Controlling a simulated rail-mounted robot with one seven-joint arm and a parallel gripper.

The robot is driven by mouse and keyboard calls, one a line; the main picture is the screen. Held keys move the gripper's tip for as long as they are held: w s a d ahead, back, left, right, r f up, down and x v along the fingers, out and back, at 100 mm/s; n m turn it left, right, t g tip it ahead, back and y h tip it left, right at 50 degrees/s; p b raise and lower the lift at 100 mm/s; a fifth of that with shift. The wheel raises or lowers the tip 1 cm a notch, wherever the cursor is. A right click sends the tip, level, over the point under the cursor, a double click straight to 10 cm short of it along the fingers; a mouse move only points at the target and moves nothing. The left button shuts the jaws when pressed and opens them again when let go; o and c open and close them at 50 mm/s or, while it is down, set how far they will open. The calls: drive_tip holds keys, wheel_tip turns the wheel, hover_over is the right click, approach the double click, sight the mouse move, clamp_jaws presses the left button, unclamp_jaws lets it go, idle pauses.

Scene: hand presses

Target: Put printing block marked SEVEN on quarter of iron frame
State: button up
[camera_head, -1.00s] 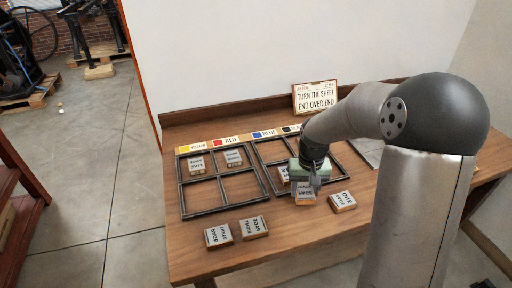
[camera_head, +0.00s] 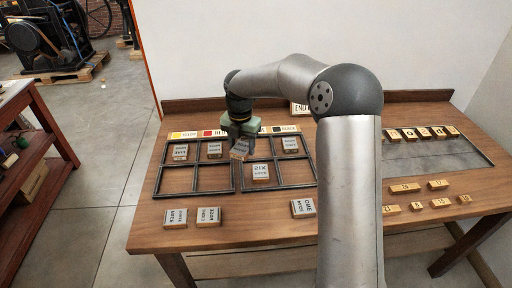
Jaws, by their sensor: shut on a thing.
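My gripper (camera_head: 241,140) is shut on a small wood-sided printing block (camera_head: 239,152) with a grey lettered face. It holds the block tilted, near the upper-left quarter of the right iron frame (camera_head: 278,187); I cannot tell whether it touches the frame. Its marking is too small to read for sure. In the right frame, one block (camera_head: 290,145) lies in the upper-right quarter and another (camera_head: 261,172) in the lower-left. The left iron frame (camera_head: 194,193) has a block (camera_head: 180,152) upper left and one (camera_head: 214,149) upper right; its lower quarters are empty.
Three loose blocks lie along the table's front: two at the left (camera_head: 175,217) (camera_head: 208,216) and one (camera_head: 303,207) beside my arm. Colour cards (camera_head: 182,135) line the frames' back. A grey plate (camera_head: 440,153) and several small wooden pieces (camera_head: 404,187) are at the right.

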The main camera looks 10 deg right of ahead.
drive_tip(key=n, duration=0.1)
drive_tip(key=w+r+n, duration=0.1)
drive_tip(key=n, duration=0.3)
drive_tip(key=shift+w+a+r, duration=0.25)
drive_tip(key=shift+a+r, duration=0.1)
drive_tip(key=shift+a, duration=0.05)
drive_tip(key=shift+w+p, duration=0.25)
drive_tip(key=shift+p, duration=0.05)
drive_tip(key=w+d+f+p, duration=0.3)
drive_tip(key=w+d+f, duration=0.15)
drive_tip(key=w, duration=0.35)
hover_over(256, 149)
drive_tip(key=shift+n, duration=0.3)
drive_tip(key=f, duration=0.4)
drive_tip(key=shift+s+a+f, duration=0.2)
drive_tip(key=shift+s+f, duration=0.05)
drive_tip(key=shift+s, duration=0.05)
drive_tip(key=shift+w+d+f+p, duration=0.2)
drive_tip(key=shift+w+f+p, duration=0.05)
drive_tip(key=shift+f+p, duration=0.2)
drive_tip(key=shift+f, duration=1.5)
drive_tip(key=shift+f, duration=0.1)
